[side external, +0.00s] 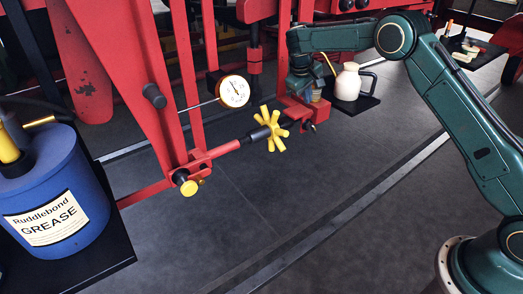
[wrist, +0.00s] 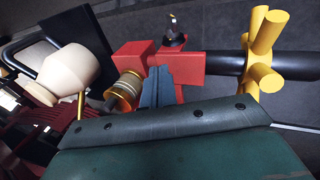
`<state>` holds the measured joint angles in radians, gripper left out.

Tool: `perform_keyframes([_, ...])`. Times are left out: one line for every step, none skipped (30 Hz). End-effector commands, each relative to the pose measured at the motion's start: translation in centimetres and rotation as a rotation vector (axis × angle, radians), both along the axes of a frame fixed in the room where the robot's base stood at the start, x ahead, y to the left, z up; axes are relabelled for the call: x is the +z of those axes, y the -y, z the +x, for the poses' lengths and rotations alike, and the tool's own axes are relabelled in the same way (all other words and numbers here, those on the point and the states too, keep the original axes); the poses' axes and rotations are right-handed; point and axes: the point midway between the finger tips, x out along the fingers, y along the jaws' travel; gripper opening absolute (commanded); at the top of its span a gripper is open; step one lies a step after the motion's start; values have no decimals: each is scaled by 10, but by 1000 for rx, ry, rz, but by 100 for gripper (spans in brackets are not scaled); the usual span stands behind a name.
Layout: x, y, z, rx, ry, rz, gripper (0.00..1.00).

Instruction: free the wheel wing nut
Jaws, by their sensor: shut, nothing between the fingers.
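A yellow spoked wheel nut (side external: 271,128) sits on a dark horizontal rod in the side view, left of my gripper. In the wrist view this yellow nut (wrist: 262,55) is at the upper right, around the black rod. My gripper (wrist: 159,72) is shut and empty, its teal fingertips over a red block (wrist: 135,58). The fingertips are apart from the yellow nut; I cannot tell whether they touch the block. A small black knob (wrist: 174,36) stands at the block's far side. In the side view my gripper (side external: 300,88) is partly hidden by the red block.
A brass-coloured cylinder (wrist: 124,92) is close to my fingers. A cream jug (side external: 348,82) stands on a black shelf beyond. A blue grease can (side external: 50,190) is at the left. The floor in front is clear.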

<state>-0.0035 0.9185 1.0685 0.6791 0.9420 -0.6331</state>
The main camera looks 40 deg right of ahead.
Motion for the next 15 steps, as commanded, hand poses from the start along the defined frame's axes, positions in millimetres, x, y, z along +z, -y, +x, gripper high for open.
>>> perform_keyframes([-1, 11, 1, 0, 10, 25, 0])
perform_keyframes([-2, 15, 2, 5, 16, 41, 0])
perform_keyframes([-3, 21, 3, 10, 25, 63, 0])
perform_keyframes([-3, 25, 3, 12, 32, 79, 0])
perform_keyframes([-3, 29, 4, 17, 38, 96, 0])
perform_keyframes([-4, 35, 4, 20, 47, 120, 0])
perform_keyframes([-4, 38, 4, 24, 54, 137, 0])
perform_keyframes([-5, 42, 4, 28, 60, 155, 0])
perform_keyframes([-5, 47, 3, 31, 68, 178, 0])
perform_keyframes([-5, 50, 3, 35, 74, 196, 0])
perform_keyframes([-5, 53, 2, 37, 82, 215, 0])
perform_keyframes([-4, 58, 1, 41, 91, 238, 0])
perform_keyframes([-4, 61, 0, 43, 98, 256, 0])
perform_keyframes([-3, 63, -1, 47, 104, 275, 0])
perform_keyframes([-3, 68, -3, 49, 112, 301, 0])
